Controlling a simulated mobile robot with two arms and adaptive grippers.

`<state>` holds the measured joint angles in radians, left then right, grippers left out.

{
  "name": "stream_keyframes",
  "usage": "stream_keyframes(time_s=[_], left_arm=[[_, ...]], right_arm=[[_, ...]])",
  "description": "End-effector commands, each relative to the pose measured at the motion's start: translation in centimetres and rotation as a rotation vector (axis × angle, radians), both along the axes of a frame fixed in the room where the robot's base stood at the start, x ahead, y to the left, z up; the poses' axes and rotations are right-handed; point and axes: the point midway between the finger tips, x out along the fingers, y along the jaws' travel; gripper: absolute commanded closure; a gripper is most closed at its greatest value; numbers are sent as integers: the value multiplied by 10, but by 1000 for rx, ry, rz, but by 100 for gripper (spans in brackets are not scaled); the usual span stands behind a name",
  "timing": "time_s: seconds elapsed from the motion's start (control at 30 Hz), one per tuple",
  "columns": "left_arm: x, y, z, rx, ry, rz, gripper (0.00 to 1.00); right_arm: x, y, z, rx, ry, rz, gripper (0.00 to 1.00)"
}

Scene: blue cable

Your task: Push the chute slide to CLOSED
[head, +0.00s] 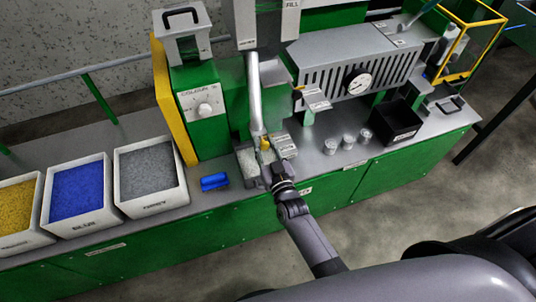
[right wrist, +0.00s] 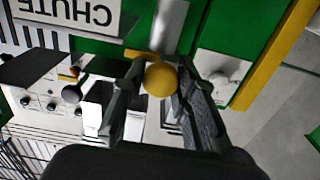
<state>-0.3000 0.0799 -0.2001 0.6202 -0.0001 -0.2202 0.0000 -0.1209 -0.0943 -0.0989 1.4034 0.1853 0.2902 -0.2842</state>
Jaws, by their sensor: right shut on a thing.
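The chute slide's yellow ball knob (right wrist: 160,80) sits between the fingertips of my right gripper (right wrist: 158,88) in the right wrist view. In the head view the knob (head: 265,143) shows as a small yellow spot at the foot of the pale chute pipe (head: 254,90). My right gripper (head: 268,167) reaches it from the front and is shut on it. A "CHUTE" sign (right wrist: 72,14) appears upside down in the right wrist view. The slide's plate and any CLOSED mark are mostly hidden or too small to read. My left gripper is out of view.
Bins of yellow (head: 15,205), blue (head: 78,190) and grey granules (head: 150,172) stand at left. A blue piece (head: 214,182) lies left of the gripper. Several small metal cups (head: 348,141) and a black box (head: 398,125) stand right. A green dial machine (head: 203,108) stands behind.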

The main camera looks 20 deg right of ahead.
Motion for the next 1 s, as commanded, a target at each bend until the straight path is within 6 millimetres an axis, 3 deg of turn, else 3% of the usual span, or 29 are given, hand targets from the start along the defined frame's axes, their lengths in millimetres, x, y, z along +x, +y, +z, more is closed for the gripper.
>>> stream_keyframes(time_s=[0.3,0.33,0.6,1.0], left_arm=[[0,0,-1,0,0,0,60],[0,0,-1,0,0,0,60],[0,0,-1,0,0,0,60],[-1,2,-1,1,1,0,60]], right_arm=[[5,0,2,1,-2,-1,100],[5,0,2,1,-2,-1,72],[4,0,1,1,0,0,54],[-4,0,-1,1,2,0,53]])
